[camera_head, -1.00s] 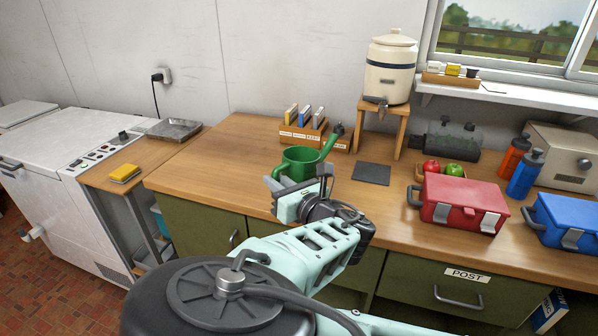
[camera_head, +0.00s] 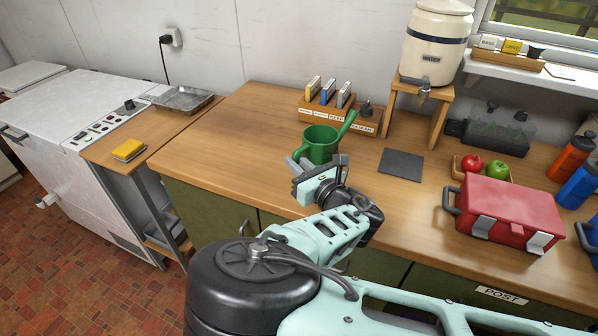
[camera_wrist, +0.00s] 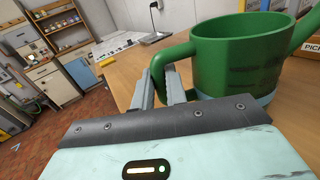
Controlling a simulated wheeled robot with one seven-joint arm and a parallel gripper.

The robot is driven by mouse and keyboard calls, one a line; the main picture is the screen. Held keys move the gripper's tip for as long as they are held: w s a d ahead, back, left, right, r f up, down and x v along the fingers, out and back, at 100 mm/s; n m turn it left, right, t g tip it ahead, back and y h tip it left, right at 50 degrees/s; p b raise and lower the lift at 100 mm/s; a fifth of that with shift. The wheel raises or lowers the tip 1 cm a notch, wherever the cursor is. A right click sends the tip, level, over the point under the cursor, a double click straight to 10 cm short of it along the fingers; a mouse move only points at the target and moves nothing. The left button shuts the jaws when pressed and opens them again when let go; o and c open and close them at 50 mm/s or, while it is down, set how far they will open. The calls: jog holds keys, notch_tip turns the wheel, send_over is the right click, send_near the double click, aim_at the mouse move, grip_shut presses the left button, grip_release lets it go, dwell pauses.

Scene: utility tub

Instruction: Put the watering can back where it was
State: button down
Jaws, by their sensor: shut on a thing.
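The green watering can (camera_head: 319,145) is over the wooden counter, in front of the box of files. Its spout points up to the right. My gripper (camera_head: 301,164) is at the near left side of the can. In the wrist view, my gripper (camera_wrist: 163,85) is shut on the green handle of the watering can (camera_wrist: 240,55), which looks upright. The can's underside is hidden in the head view, so I cannot tell whether it touches the counter.
Farther right are a dispenser (camera_head: 434,45) on a stand and a red toolbox (camera_head: 507,210). The counter's left part is clear.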

jog(key=shift+f+p, duration=0.35)
jog(key=shift+f, duration=1.45)
jog(key=c, duration=1.4)
grip_release()
jog(key=shift+f, duration=0.15)
